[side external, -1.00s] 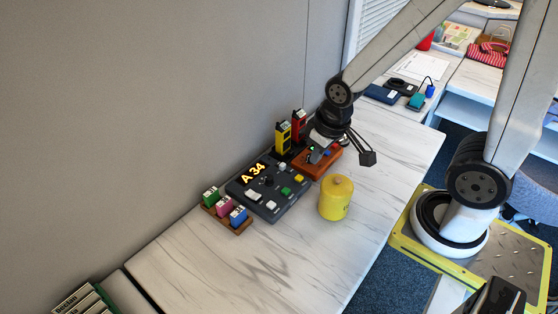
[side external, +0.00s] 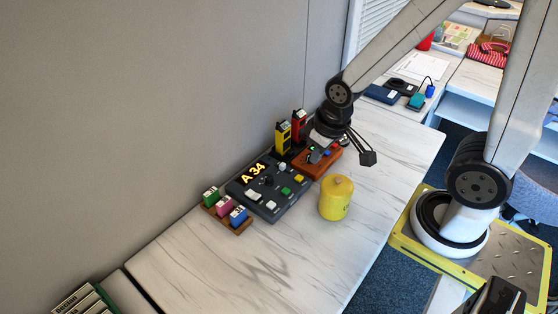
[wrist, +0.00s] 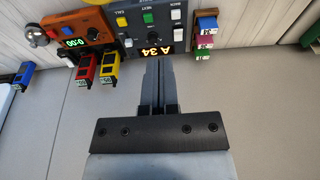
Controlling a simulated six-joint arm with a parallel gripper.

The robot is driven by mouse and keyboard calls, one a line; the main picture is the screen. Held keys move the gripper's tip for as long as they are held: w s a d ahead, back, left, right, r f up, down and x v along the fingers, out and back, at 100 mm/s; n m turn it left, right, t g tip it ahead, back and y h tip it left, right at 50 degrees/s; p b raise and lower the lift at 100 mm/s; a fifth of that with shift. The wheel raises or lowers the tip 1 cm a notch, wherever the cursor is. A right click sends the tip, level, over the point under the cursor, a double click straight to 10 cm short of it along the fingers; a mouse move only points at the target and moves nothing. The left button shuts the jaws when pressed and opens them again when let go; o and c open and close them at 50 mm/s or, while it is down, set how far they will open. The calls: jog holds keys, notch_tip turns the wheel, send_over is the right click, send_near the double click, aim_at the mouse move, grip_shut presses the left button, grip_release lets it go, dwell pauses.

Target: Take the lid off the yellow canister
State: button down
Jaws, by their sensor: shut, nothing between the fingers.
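The yellow canister (side external: 336,203) stands upright on the white marbled counter (side external: 268,262), with its yellow lid (side external: 338,185) on top. My gripper (side external: 313,157) is behind and to the left of the canister in the side view, over the brown box and apart from the canister. In the wrist view my gripper (wrist: 158,64) has its fingers together with nothing between them.
A dark console (side external: 268,190) reading "A 34" lies left of the canister. A brown box (side external: 326,163), yellow and red handheld units (side external: 283,137) and a rack of coloured blocks (side external: 227,217) are close by. The counter in front is clear.

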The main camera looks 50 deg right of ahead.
jog(key=shift+c, duration=2.1)
grip_release()
jog(key=shift+s+d+f+m+g, duration=0.4)
jog(key=shift+d+f+m, duration=0.9)
jog(key=shift+m, duration=1.5)
jog(key=shift+s+d+f+m+g, duration=0.2)
jog(key=shift+d+f+m+g, duration=0.3)
jog(key=shift+d+m, duration=1.85)
jog(key=shift+s+d+f+m+g, duration=0.35)
jog(key=shift+d+f+m, duration=0.75)
jog(key=shift+m, duration=2.15)
